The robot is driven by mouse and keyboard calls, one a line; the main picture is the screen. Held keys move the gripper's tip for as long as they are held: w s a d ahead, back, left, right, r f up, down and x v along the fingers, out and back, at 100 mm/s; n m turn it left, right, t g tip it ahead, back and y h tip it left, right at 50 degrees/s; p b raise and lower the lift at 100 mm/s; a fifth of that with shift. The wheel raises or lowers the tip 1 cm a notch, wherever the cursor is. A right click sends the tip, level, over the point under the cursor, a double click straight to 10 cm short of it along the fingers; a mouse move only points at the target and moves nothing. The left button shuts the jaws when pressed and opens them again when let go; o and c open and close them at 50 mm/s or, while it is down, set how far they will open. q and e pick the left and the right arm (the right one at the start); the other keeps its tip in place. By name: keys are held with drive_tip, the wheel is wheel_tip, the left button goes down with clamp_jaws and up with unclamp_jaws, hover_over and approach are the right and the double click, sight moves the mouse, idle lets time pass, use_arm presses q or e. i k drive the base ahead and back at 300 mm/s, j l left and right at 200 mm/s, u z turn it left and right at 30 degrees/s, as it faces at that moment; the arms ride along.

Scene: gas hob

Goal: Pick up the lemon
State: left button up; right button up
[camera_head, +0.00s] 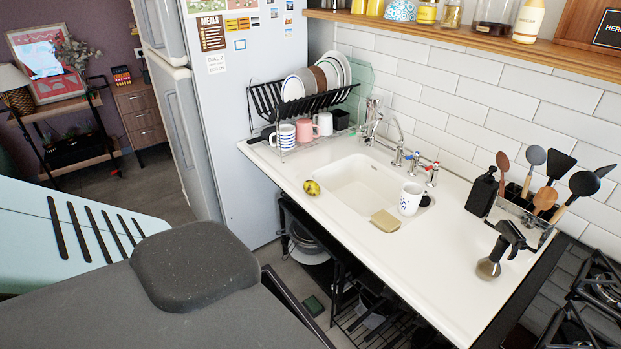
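A small rounded yellow thing with a darker patch (312,188), which looks like the lemon, lies on the white countertop (345,235). It sits at the counter's front edge, just left of the sink basin (360,183). Nothing touches it from above. Neither of my grippers shows in the head view.
A white mug (410,198) and a tan sponge (384,220) are at the sink's right and front. A dish rack (305,100) with plates and mugs stands behind left. A soap bottle (483,192), utensils and a gas hob (590,310) are at the right.

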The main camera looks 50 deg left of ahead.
sight(312, 188)
drive_tip(key=j+z, duration=0.1)
drive_tip(key=j, duration=1.7)
